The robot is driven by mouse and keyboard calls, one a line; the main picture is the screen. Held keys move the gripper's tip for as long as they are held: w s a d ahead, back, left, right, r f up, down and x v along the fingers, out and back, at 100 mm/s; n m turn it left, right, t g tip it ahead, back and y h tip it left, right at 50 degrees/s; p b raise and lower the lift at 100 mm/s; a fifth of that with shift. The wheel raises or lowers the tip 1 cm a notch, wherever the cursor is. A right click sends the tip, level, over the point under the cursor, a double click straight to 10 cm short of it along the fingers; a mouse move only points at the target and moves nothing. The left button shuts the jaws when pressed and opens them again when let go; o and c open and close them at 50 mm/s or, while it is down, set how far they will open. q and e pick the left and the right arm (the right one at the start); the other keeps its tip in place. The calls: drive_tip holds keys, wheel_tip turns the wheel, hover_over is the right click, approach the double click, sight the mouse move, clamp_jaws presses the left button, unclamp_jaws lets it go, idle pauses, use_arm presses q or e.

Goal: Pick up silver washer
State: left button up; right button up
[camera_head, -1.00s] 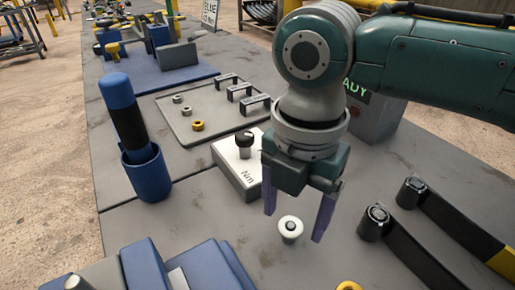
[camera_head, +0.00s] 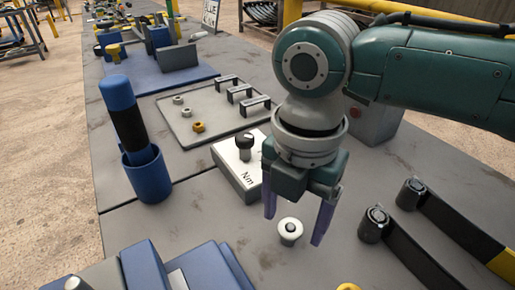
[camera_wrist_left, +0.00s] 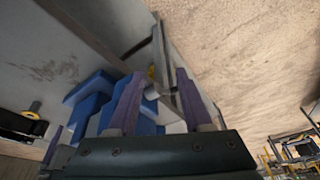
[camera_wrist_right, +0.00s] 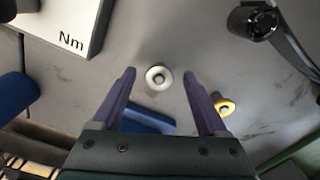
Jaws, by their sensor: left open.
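A pale silver washer (camera_head: 289,230) with a dark centre sits on the grey bench top in the head view. It also shows in the right wrist view (camera_wrist_right: 158,77), a little beyond and between the fingertips. My right gripper (camera_head: 294,227) points down over it, its purple fingers apart on either side. In the right wrist view the gripper (camera_wrist_right: 160,73) is open with nothing between its fingers. My left gripper (camera_wrist_left: 160,76) is open in the left wrist view, over blue and white blocks. It cannot be made out clearly in the head view.
A white box marked Nm (camera_head: 240,165) stands just behind the right gripper. Black-handled tools (camera_head: 405,250) lie to the right. A yellow ring (camera_wrist_right: 225,106) is near the right fingers. A blue cup (camera_head: 147,175) and a tray of small nuts (camera_head: 222,112) are farther left.

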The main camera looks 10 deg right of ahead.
drive_tip(key=c, duration=1.1)
drive_tip(key=shift+o, duration=0.2)
drive_tip(key=shift+r, duration=0.15)
